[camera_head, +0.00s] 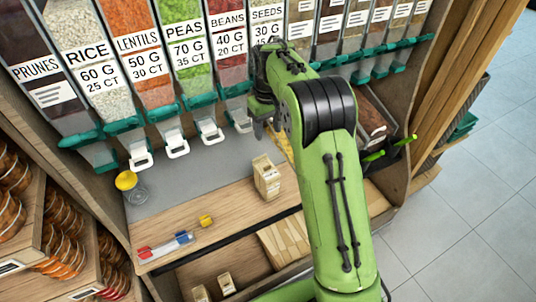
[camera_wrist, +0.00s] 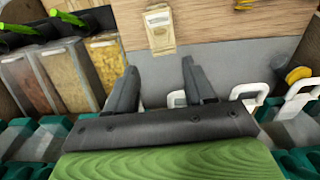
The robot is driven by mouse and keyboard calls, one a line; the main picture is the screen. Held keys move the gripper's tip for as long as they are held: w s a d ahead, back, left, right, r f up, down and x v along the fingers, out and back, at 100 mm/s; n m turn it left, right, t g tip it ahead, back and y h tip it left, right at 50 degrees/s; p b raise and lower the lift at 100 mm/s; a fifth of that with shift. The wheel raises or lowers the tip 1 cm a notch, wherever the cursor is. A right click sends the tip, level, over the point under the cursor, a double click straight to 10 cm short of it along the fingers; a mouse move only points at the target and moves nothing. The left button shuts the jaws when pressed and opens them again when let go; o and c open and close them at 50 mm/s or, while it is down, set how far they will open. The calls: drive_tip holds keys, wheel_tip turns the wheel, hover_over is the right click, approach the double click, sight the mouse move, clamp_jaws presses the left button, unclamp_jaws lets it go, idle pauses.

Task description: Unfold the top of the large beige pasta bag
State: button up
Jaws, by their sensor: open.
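A beige paper bag (camera_head: 267,178) stands on the wooden counter, just below the grey strip under the dispensers. It also shows at the top of the wrist view (camera_wrist: 159,30), with a pale label or window on it. Whether its top is folded is too small to tell. My gripper (camera_head: 264,128) is above the grey strip, behind the bag and apart from it. In the wrist view my gripper (camera_wrist: 158,68) has its two fingers spread with nothing between them, and the bag lies beyond the fingertips.
Dispensers with white handles (camera_head: 209,130) line the back. A yellow knob (camera_head: 126,180), a wire coil and coloured markers (camera_head: 165,245) are at the left. Two smaller beige bags (camera_head: 226,284) sit on the lower shelf. Bins with green-handled scoops (camera_head: 376,155) are at the right.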

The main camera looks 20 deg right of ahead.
drive_tip(key=f, duration=0.1)
drive_tip(key=b, duration=0.3)
approach(268, 165)
wheel_tip(268, 165, down, 9)
drive_tip(key=shift+a+r, duration=0.1)
drive_tip(key=shift+a, duration=0.05)
drive_tip(key=c, duration=0.8)
